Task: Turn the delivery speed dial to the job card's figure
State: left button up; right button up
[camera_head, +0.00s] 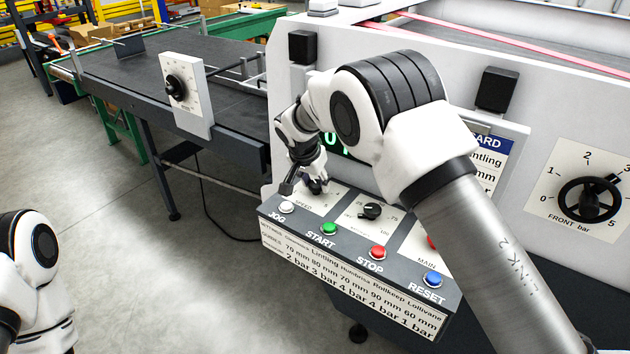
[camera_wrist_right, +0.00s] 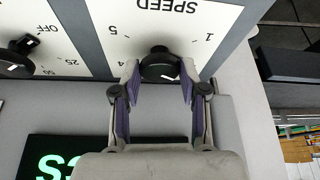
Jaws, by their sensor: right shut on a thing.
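A black dial (camera_head: 316,187) on the console plate marked SPEED is partly hidden behind my right gripper (camera_head: 306,180). In the right wrist view the black knob (camera_wrist_right: 158,64) sits between the fingers of my right gripper (camera_wrist_right: 160,82), which is shut on it. The figures 5 and 1 show on its scale. A separate black dial (camera_head: 175,88) on a white plate stands at the delivery table; its small label is unreadable. The job card (camera_head: 490,160) is mostly hidden behind my right arm, its figures largely covered. My left gripper is out of view.
The console has a smaller black dial (camera_head: 371,211), green START (camera_head: 329,229), red STOP (camera_head: 377,252) and blue RESET (camera_head: 432,279) buttons. A FRONT bar handwheel (camera_head: 588,200) is at right. The delivery conveyor (camera_head: 150,70) is at back left. Floor at left is clear.

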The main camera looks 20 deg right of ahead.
jog(key=shift+n, duration=0.3)
jog(key=shift+s+n+y, duration=0.1)
jog(key=shift+n+y, duration=0.2)
jog(key=shift+n, duration=0.3)
jog(key=shift+d+r+n+t+y+p, duration=0.1)
jog(key=shift+n+t+y+p, duration=0.2)
jog(key=shift+n+p, duration=0.35)
jog(key=n+y+p, duration=0.1)
jog(key=n+p, duration=0.1)
jog(key=n, duration=0.1)
jog(key=shift+d+r+n+p, duration=0.1)
jog(key=shift+r+n+p, duration=0.05)
jog(key=shift+n+p, duration=0.25)
jog(key=shift+n+y+p, duration=0.5)
jog(key=shift+n, duration=0.35)
jog(key=shift+d+f+n, duration=0.1)
jog(key=shift+f+n, duration=0.2)
jog(key=shift+n, duration=0.4)
jog(key=shift+n+y+b, duration=0.5)
jog(key=shift+n+y, duration=0.1)
jog(key=shift+n, duration=0.3)
